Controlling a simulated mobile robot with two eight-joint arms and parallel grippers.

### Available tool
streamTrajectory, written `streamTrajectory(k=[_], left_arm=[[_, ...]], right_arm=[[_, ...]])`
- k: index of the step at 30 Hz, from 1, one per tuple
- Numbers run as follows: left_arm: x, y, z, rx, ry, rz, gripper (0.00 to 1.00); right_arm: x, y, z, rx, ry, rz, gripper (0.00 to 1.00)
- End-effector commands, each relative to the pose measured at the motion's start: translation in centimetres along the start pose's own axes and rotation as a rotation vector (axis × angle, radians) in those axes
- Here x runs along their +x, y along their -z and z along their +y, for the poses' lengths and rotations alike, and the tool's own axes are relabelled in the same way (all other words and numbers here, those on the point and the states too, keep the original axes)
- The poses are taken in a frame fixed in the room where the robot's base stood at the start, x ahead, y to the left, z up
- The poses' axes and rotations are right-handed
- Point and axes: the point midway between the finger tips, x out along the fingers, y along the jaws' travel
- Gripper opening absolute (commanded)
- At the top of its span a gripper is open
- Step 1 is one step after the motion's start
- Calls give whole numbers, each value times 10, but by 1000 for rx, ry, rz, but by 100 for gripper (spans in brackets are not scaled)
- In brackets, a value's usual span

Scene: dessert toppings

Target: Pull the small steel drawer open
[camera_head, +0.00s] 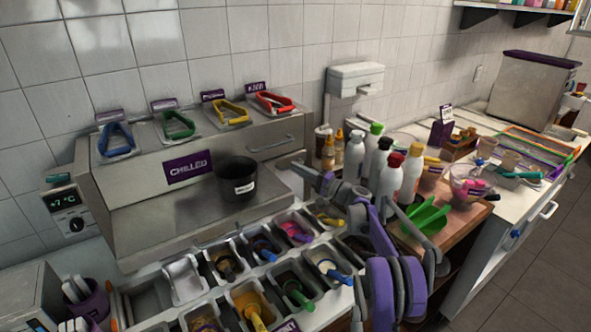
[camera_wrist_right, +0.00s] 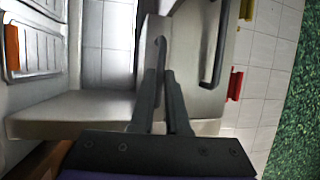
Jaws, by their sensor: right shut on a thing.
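The steel chilled unit (camera_head: 140,215) stands against the tiled wall, and a small steel drawer front sits low at its right end, largely hidden behind my gripper in the head view. My right gripper (camera_head: 310,177) reaches in from the lower right to that end. In the right wrist view, its two dark fingers (camera_wrist_right: 160,82) are closed together around a slim grey handle (camera_wrist_right: 161,48) on the steel face (camera_wrist_right: 182,60). Whether the drawer stands out from the unit is unclear. My left gripper is not in view.
A longer bar handle (camera_head: 272,144) is above my right gripper. Topping tubs (camera_head: 185,280) with scoops fill the counter in front. Several bottles (camera_head: 355,157) and a green piece (camera_head: 425,218) stand right, close to my arm. A black pot (camera_head: 237,172) sits on the unit.

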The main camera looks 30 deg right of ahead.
Motion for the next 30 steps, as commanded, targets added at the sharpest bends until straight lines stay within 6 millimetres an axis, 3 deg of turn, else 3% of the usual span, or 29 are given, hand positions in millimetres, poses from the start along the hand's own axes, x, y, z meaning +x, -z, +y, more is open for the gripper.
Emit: streamTrajectory(k=[12,18,24,30], left_arm=[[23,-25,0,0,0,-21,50],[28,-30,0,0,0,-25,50],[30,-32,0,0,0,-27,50],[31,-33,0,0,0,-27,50]], right_arm=[[-87,-35,-14,1,-2,3,0],[-119,-48,-21,0,-1,2,0],[-138,-56,-25,0,-1,1,0],[-144,-59,-27,0,-1,0,0]])
